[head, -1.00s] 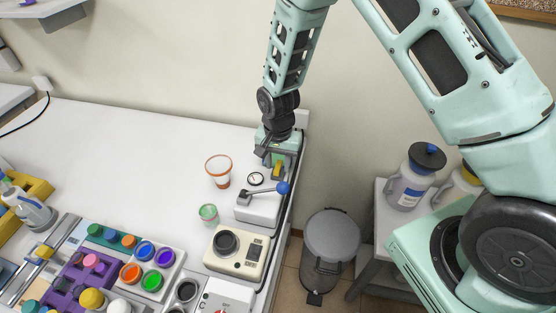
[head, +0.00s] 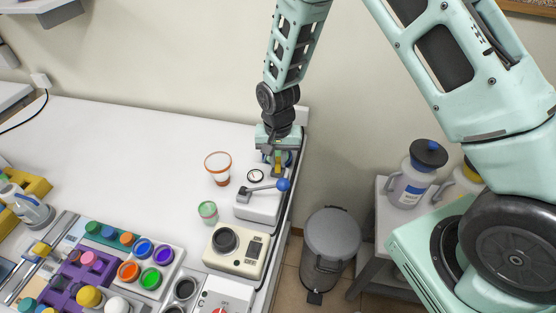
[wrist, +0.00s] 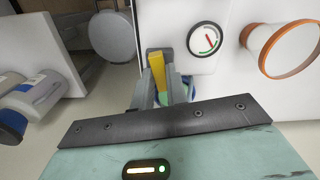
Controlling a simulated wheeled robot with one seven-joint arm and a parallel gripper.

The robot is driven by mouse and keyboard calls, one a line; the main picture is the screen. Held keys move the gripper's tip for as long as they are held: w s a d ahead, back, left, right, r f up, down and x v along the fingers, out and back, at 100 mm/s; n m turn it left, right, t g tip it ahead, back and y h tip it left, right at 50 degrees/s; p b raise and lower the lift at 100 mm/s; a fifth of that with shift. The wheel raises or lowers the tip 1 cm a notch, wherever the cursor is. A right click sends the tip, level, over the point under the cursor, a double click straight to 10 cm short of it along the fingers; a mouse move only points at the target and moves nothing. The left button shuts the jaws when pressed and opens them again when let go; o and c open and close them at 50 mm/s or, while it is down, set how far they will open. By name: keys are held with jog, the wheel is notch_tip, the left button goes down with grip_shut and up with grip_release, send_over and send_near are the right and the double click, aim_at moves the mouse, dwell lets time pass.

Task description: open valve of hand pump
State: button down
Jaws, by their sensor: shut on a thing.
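The hand pump (head: 262,207) is a white box at the table's right edge, with a round gauge (head: 255,176) and a lever ending in a blue ball (head: 284,184). The gauge also shows in the wrist view (wrist: 205,40). The yellow valve handle (head: 277,170) is at the pump's back end; it shows in the wrist view (wrist: 157,66) too. My gripper (head: 274,158) points down there, and its fingers (wrist: 162,90) are shut on the yellow valve handle. The wrist plate hides part of the fingers and the grip.
An orange-rimmed clear cup (head: 218,167) and a small green-rimmed cup (head: 208,212) stand left of the pump. A beige device (head: 237,252) is in front of it. A grey bin (head: 331,240) stands on the floor to the right. The table's back left is clear.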

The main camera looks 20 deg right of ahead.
aim_at(278, 163)
jog(key=n+b, duration=0.1)
jog(key=n, duration=0.3)
jog(key=shift+f+n+b, duration=0.1)
jog(key=shift+n+b, duration=0.2)
jog(key=shift+b, duration=0.05)
jog(key=n, duration=0.3)
jog(key=shift+n+b, duration=0.3)
jog(key=shift+b, duration=0.1)
jog(key=n, duration=0.3)
jog(key=shift+n, duration=2.1)
jog(key=c, duration=1.4)
grip_release()
jog(key=shift+r, duration=0.2)
notch_tip(278, 163, up, 17)
jog(key=b, duration=0.3)
jog(key=shift+r, duration=0.15)
